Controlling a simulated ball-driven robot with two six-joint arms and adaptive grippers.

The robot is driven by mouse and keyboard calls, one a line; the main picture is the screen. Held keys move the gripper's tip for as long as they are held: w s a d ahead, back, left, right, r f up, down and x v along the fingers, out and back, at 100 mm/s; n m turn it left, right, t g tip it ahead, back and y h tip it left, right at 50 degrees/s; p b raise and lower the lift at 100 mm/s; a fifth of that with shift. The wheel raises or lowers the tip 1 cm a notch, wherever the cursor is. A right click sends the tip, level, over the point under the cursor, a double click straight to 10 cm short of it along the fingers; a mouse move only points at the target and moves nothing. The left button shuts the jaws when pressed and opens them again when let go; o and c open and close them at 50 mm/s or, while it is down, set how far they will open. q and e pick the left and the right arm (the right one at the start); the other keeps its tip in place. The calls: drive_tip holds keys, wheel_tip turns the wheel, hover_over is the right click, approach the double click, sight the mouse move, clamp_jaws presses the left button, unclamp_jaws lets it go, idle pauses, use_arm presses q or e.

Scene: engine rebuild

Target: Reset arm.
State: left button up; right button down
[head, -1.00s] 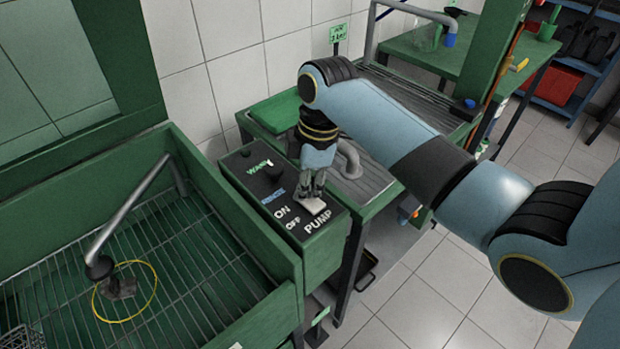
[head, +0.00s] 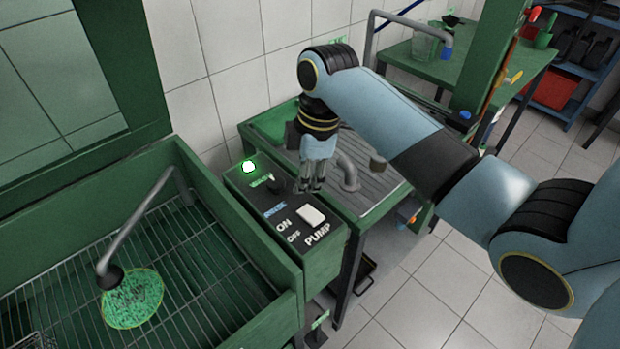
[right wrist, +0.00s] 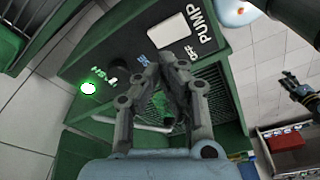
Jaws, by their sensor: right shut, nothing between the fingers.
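My right gripper (head: 311,188) hangs fingers down over the back right edge of the control panel (head: 335,262), apart from the PUMP switch. It is shut and empty. In the right wrist view its fingers (right wrist: 160,75) come together below the switch. The white PUMP switch (head: 311,215) sits beside the ON and OFF marks; it also shows in the right wrist view (right wrist: 174,30). A green lamp (head: 248,167) glows on the panel's far corner. A small dark gripper-like shape (right wrist: 297,88), apparently my left one, shows at right in the right wrist view; its jaws are unclear.
The green wash basin (head: 230,236) with a wire grid is left of the panel. A ridged metal drainboard (head: 385,185) with a grey faucet (head: 348,172) lies behind my right gripper.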

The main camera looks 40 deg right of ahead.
drive_tip(key=shift+r, duration=0.3)
